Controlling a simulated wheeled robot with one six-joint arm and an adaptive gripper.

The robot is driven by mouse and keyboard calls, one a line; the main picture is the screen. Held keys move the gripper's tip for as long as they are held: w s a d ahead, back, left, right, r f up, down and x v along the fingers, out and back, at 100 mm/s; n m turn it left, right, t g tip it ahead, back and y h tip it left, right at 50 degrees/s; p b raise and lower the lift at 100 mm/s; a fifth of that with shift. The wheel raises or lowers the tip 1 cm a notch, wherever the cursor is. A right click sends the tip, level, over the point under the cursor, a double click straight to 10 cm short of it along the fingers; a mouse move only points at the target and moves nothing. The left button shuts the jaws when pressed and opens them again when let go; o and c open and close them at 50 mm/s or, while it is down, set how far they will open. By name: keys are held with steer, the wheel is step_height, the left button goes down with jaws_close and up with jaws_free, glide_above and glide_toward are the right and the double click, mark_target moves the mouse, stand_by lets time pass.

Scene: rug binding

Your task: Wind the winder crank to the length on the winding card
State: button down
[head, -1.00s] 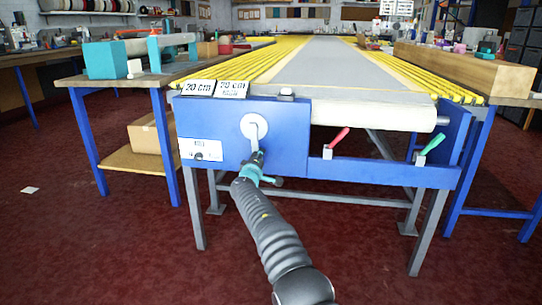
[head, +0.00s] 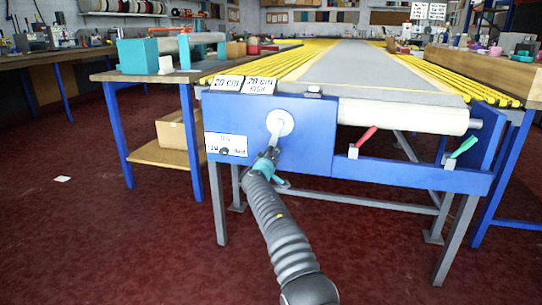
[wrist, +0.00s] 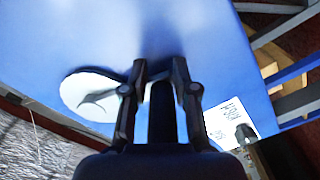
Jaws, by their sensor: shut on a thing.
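The winder crank shows as a pale round hub (head: 280,123) on the blue front panel (head: 316,122), with its arm (head: 274,141) pointing down and slightly left. My gripper (head: 266,161) is shut on the crank's handle, below the hub. In the wrist view the two fingers stand on either side of the dark handle (wrist: 161,112), and the white hub (wrist: 92,95) lies to their left. Two white cards stand on the panel's top edge; the left card (head: 227,84) reads "20 cm", the right card (head: 261,85) seems to read "20 cm HIGH".
A white label with a dark knob (head: 225,150) is on the panel's left, its print too blurred to read. A red lever (head: 366,137) and a green lever (head: 462,148) are at the right. A side table (head: 150,76) stands left. The red floor in front is clear.

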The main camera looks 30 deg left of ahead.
steer(key=shift+s+a+r, duration=0.15)
steer(key=shift+s+r, duration=0.05)
steer(key=shift+r, duration=0.6)
steer(key=c, duration=0.9)
jaws_free()
steer(key=shift+r, duration=0.1)
steer(key=shift+s+d+f, duration=0.1)
steer(key=shift+d+f, duration=0.1)
steer(key=shift+f+v, duration=0.15)
steer(key=shift+v, duration=2.75)
steer(key=shift+f+v, duration=0.15)
steer(key=shift+v, duration=2.8)
